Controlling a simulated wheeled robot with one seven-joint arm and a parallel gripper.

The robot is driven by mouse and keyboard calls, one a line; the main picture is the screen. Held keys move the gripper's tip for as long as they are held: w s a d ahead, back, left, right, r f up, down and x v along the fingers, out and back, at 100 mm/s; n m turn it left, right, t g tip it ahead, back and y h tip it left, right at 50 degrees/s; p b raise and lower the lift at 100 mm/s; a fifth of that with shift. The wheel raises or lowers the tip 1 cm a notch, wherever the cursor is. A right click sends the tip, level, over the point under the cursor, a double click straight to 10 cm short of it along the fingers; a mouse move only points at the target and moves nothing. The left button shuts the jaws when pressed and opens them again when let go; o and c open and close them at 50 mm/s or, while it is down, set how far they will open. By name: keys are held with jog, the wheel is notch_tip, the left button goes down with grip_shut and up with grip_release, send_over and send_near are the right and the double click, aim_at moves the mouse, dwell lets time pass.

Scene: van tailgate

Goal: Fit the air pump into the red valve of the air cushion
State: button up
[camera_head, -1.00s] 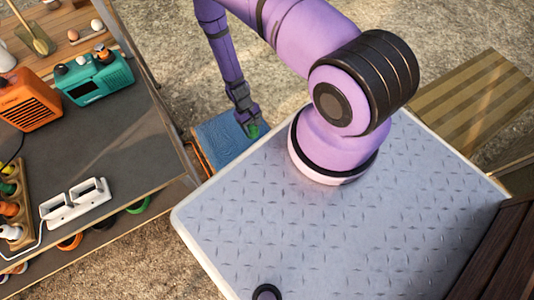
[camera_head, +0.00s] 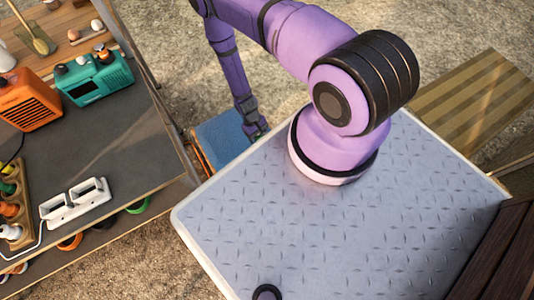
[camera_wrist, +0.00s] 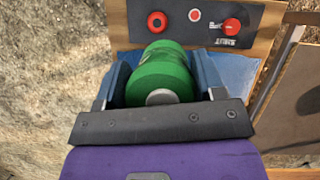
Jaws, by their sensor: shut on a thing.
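My gripper (camera_wrist: 160,85) is shut on the green air pump (camera_wrist: 165,75), a rounded body with a pale disc on its near end. The pump's far end is hidden. Beyond it, a dark panel carries a red ring with a dark centre (camera_wrist: 157,22), a small red round button (camera_wrist: 195,15) and a red knob (camera_wrist: 232,27). I cannot tell for certain which is the valve. The pump appears below the red ring, apart from it in the picture. A blue surface (camera_wrist: 235,68), perhaps the air cushion, lies under the gripper; in the head view the gripper (camera_head: 256,130) is at the right edge of the blue top (camera_head: 220,137).
A workbench (camera_head: 120,130) on the left holds an orange heater-like box (camera_head: 28,100), a teal device (camera_head: 95,78) and a white power strip (camera_head: 75,203). A grey metal platform (camera_head: 330,230) fills the foreground. A wooden board (camera_wrist: 295,90) stands at the right in the wrist view.

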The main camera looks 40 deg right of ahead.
jog(key=shift+s+d+x, duration=0.15)
jog(key=shift+x, duration=1.5)
jog(key=shift+s+d+x, duration=0.15)
jog(key=shift+d+x, duration=0.05)
jog(key=shift+x, duration=1.5)
jog(key=shift+s+d+x, duration=0.15)
jog(key=shift+x, duration=1.5)
jog(key=shift+r, duration=0.2)
jog(key=shift+d, duration=0.15)
jog(key=shift+f, duration=1.6)
jog(key=o, duration=1.2)
jog(key=v, duration=1.1)
jog(key=shift+f, duration=0.1)
